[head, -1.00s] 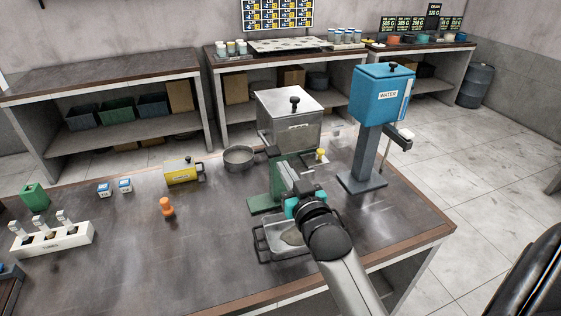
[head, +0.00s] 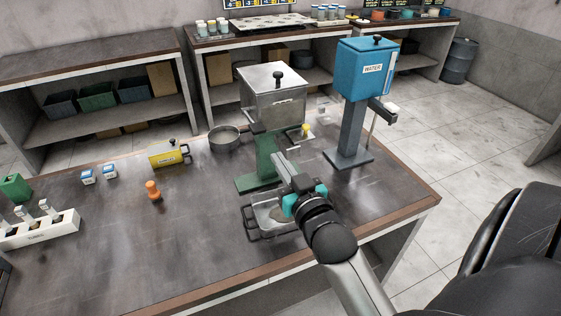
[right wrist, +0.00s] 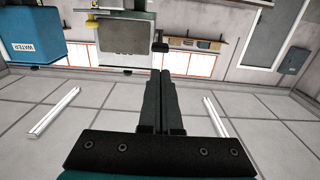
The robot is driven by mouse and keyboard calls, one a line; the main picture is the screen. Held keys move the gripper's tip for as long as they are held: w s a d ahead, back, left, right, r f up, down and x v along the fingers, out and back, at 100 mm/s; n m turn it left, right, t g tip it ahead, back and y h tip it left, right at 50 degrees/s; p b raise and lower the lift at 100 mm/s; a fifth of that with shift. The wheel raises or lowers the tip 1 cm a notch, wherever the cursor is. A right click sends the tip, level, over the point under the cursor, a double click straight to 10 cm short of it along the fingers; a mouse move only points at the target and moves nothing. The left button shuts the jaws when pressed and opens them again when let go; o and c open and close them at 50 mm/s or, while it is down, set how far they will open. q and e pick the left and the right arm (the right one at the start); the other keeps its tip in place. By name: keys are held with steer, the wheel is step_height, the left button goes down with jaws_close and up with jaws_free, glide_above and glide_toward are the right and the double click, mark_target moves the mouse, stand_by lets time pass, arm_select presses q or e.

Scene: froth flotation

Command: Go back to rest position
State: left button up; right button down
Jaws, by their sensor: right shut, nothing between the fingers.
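My right gripper (head: 289,173) is over the table near the flotation machine, a grey metal tank (head: 272,97) on a green stand (head: 265,165). Its fingers are shut together with nothing between them, as the right wrist view shows (right wrist: 161,100). A clear tray with dark handles (head: 262,222) sits below and partly behind the gripper at the foot of the stand. Part of the tray is hidden by my right arm. My left gripper is not in view.
The blue water tank (head: 366,70) stands on its post to the right of the machine. A round pan (head: 225,140), yellow box (head: 168,154), orange object (head: 153,191) and white rack (head: 38,231) are on the table's left part. The front middle is clear.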

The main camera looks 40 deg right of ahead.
stand_by(0.4)
steer(key=s+a+f+n+g+y, duration=0.2)
steer(key=s+a+f+g+y, duration=0.1)
steer(key=s+a+f+g, duration=0.55)
steer(key=s+a+f+n+g+y, duration=0.1)
steer(key=s+a+f+n+g, duration=0.35)
steer(key=s, duration=0.75)
step_height(320, 180, down, 34)
steer(key=s+m+g+b, duration=0.1)
steer(key=m+g+b, duration=0.1)
steer(key=b, duration=0.8)
steer(key=s+d+f+b, duration=0.1)
steer(key=s+f+b, duration=0.3)
steer(key=s+f, duration=0.4)
steer(key=s+d+f+g+b, duration=0.1)
steer(key=s+f+b, duration=0.4)
steer(key=f, duration=1)
steer(key=s, duration=0.2)
steer(key=shift+s+d+g, duration=0.2)
steer(key=shift+s+g, duration=0.1)
steer(key=shift+s, duration=0.1)
